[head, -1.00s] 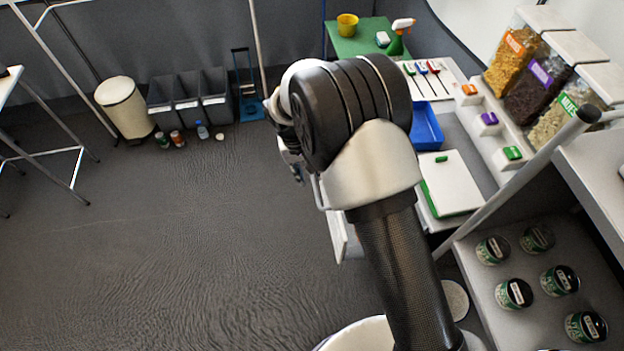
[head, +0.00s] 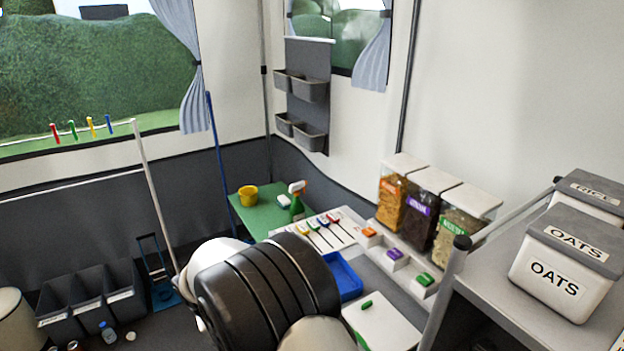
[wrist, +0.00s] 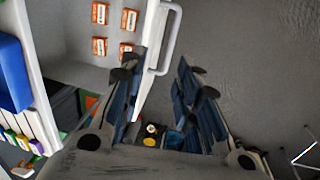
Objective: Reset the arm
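My gripper (wrist: 158,95) shows in the wrist view with its two blue-padded fingers spread wide apart and nothing between them. It points down beside an open drawer or shelf unit (wrist: 152,60) with a pale handle; the grey floor lies to the right. In the head view my arm stands at the bottom centre, and its dark rounded joint hides the gripper itself.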

